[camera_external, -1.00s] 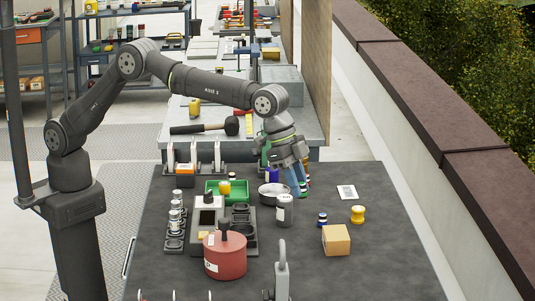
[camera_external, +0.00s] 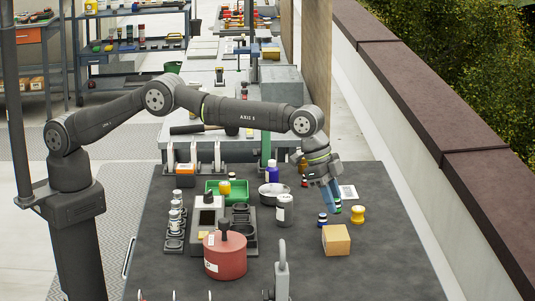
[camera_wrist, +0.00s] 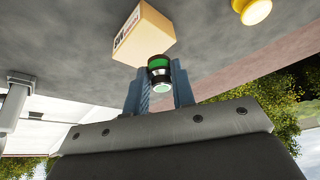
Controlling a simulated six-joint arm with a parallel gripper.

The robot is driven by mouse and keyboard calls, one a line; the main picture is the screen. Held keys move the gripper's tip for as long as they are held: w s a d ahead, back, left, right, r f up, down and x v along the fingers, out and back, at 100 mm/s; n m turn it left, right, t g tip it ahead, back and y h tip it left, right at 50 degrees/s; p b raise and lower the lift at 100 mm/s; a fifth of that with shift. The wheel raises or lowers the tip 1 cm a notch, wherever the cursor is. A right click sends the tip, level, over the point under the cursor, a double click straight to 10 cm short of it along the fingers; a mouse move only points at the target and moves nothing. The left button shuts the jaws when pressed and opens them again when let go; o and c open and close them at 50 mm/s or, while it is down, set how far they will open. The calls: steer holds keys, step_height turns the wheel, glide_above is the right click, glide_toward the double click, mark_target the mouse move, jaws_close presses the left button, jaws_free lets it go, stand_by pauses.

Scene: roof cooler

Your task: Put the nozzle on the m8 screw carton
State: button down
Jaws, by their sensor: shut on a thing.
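The nozzle (camera_wrist: 160,68), a small black cylinder with green parts, is between the blue fingers of my gripper (camera_wrist: 158,85) in the wrist view. The m8 screw carton (camera_external: 336,240) is a small tan box on the dark table, just in front of and below my gripper. In the wrist view the carton (camera_wrist: 146,35) shows beyond the nozzle, with a printed label on one side. The nozzle is held above the table, apart from the carton.
A white-labelled canister (camera_external: 284,210) and a red pot (camera_external: 225,256) stand further left. The table right of the carton is clear.

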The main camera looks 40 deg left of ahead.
steer(key=shift+f, duration=2)
steer(key=shift+f, duration=0.15)
steer(key=c, duration=1.2)
jaws_free()
steer(key=v, duration=1.2)
steer(key=shift+d, duration=0.1)
